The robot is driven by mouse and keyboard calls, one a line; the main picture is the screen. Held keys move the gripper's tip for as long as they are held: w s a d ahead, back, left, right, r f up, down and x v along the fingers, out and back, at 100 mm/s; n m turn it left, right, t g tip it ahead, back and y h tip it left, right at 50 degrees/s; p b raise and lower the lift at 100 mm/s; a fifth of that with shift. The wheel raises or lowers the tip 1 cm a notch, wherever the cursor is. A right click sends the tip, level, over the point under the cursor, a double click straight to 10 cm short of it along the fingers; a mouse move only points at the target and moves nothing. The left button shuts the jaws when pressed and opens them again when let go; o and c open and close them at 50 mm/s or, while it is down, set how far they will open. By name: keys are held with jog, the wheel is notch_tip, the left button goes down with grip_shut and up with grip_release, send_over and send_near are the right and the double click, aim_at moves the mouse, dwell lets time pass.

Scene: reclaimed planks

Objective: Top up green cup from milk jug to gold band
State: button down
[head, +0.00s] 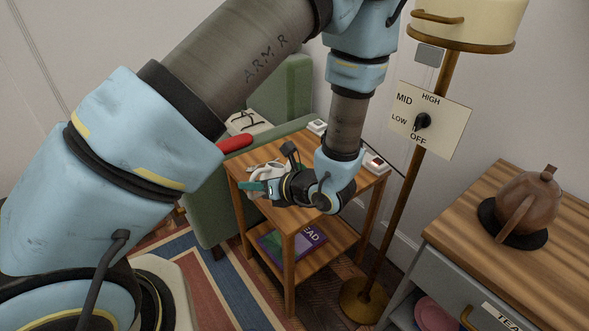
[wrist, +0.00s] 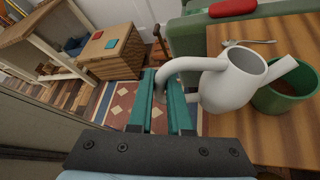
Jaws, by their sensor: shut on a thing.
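The white milk jug (wrist: 228,88) is at the right of the wrist view, its handle between the teal fingers of my gripper (wrist: 160,80). My gripper is shut on that handle. The jug's spout reaches over the green cup (wrist: 298,100), which stands on the small wooden side table (wrist: 225,140). Something reddish-brown shows inside the cup. No gold band can be made out, and no milk stream shows. In the head view my gripper (head: 256,188) and a bit of the white jug (head: 258,172) are above the table; the cup is hidden there.
A spoon (wrist: 250,42) lies on the side table behind the jug. A green armchair (head: 287,90) with a red item (head: 235,143) stands close behind. A floor lamp (head: 395,150) is to the right, and a brown teapot (head: 527,205) stands on the cabinet (head: 455,240).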

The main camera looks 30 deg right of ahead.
aim_at(258, 172)
jog(key=shift+w+d+r+p, duration=0.25)
jog(key=shift+d+r+p, duration=0.15)
jog(key=shift+r+p, duration=0.35)
jog(key=shift+w+d+r+m+p, duration=0.2)
jog(key=shift+r+m+p, duration=0.1)
jog(key=shift+p, duration=0.35)
jog(key=shift+d+r+y+p, duration=0.15)
jog(key=shift+d+y+p, duration=0.15)
jog(key=shift+w+d+r+m+g+y+p, duration=0.4)
jog(key=shift+w+d+r+m+p, duration=0.2)
jog(key=shift+d+r+p, duration=0.35)
dwell(1.0)
